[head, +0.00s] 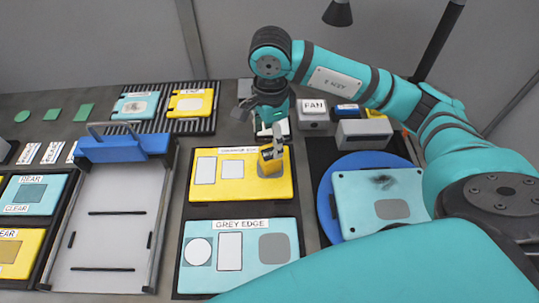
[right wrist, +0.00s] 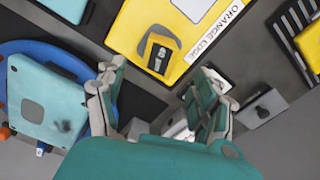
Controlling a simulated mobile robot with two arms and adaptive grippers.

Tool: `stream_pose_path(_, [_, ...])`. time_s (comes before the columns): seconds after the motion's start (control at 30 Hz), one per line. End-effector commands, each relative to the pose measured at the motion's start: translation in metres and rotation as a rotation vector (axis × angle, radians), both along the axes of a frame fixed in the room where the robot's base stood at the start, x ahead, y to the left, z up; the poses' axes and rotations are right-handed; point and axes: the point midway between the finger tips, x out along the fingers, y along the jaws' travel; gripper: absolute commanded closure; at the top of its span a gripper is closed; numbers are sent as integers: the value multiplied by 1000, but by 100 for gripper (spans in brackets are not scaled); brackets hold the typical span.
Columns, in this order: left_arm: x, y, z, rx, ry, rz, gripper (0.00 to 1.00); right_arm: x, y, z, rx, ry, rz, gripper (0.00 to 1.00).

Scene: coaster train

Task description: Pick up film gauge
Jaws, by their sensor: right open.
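The likely film gauge is a small yellow block with a dark face (head: 271,158). It rests on the grey square at the right end of a yellow panel labelled like "ORANGE EDGE" (head: 233,190). In the right wrist view the gauge (right wrist: 158,58) lies ahead of the fingers, roughly between their lines. My right gripper (head: 262,122) is open and empty, just beyond and above the gauge in the head view; its two spread fingers also show in the right wrist view (right wrist: 163,80). No contact with the gauge shows. My left gripper is out of view.
A teal "GREY EDGE" panel (head: 238,280) lies in front. A teal plate (head: 345,222) sits on a blue disc (head: 327,205) at right. A blue-handled tray (head: 110,240) lies left. A white FAN box (head: 313,115) and a grey box (head: 364,134) stand behind.

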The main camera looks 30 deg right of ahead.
Motion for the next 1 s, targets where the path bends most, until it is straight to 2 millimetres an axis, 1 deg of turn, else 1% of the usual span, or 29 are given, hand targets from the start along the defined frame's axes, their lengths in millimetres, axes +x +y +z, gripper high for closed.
stream_pose_path(0.03, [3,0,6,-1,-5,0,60,-1,0,-9,1,6,-1,31])
stream_pose_path(0.1, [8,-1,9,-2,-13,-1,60,-1,0,-21,1,5,-1,31])
stream_pose_path(0.2, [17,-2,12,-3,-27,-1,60,-1,0,-34,0,3,0,31])
stream_pose_path(0.3, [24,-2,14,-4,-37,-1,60,0,0,-40,2,0,1,31])
stream_pose_path(0.43, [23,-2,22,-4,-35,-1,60,-2,1,-50,1,3,-1,31])
stream_pose_path(0.57, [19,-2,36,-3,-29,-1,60,-5,1,-69,1,6,0,31])
stream_pose_path(0.6, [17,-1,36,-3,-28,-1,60,-5,1,-76,1,5,-2,31])
stream_pose_path(0.7, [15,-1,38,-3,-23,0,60,-4,1,-88,2,2,-1,31])
stream_pose_path(0.8, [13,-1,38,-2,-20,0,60,-4,1,-94,2,0,1,31])
stream_pose_path(1.0, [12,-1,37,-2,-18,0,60,-3,1,-94,2,-1,1,31])
